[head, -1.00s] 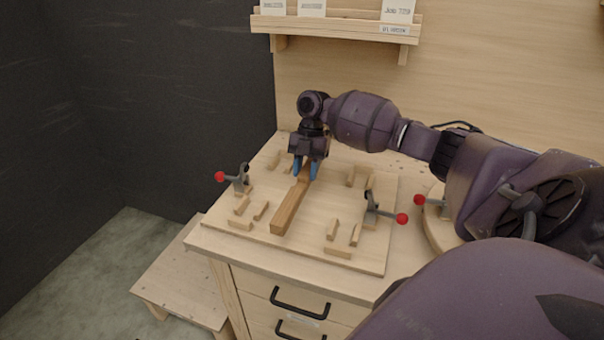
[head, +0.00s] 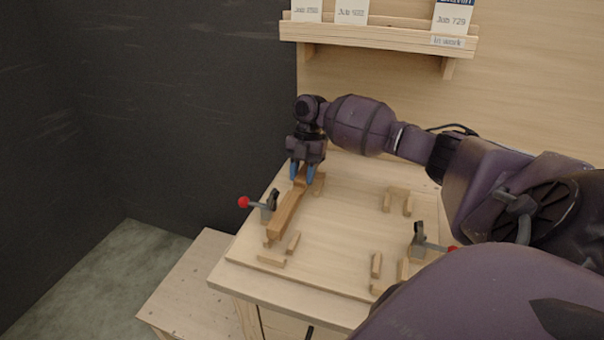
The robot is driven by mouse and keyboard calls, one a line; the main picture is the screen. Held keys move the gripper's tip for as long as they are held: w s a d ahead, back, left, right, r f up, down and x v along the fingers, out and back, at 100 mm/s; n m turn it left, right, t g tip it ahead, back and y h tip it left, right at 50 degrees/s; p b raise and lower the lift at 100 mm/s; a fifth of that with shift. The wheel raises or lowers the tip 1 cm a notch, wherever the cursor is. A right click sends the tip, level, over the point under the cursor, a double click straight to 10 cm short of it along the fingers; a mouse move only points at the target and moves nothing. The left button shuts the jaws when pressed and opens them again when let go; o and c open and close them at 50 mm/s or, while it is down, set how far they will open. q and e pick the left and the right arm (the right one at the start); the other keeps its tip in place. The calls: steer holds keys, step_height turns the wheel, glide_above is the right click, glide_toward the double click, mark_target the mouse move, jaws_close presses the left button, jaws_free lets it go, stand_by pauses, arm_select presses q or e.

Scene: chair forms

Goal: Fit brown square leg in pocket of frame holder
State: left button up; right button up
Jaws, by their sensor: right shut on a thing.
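The brown square leg (head: 286,213) is a long bar held at its far end by my right gripper (head: 303,178), whose blue fingers are shut on it. The leg slants down the left side of the frame holder (head: 335,225), a pale board with small wooden blocks. Its near end is over or beside the blocks at the front left (head: 276,246); I cannot tell if it rests in the pocket or hovers above it. The far-left blocks are partly hidden by the gripper. My left gripper is not in view.
A red-tipped toggle clamp (head: 268,205) stands close to the left of the leg. Another clamp (head: 420,240) stands at the right. More blocks (head: 397,197) sit at the far right. A card shelf (head: 380,35) hangs on the back wall. The board's middle is clear.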

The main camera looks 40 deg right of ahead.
steer(key=shift+f, duration=0.3)
steer(key=shift+f+b, duration=0.8)
steer(key=shift+f, duration=0.1)
steer(key=shift+f+b, duration=0.3)
steer(key=shift+f, duration=0.15)
steer(key=shift+f+b, duration=0.35)
steer(key=shift+f, duration=0.65)
steer(key=shift+f, duration=0.2)
steer(key=o, duration=1.1)
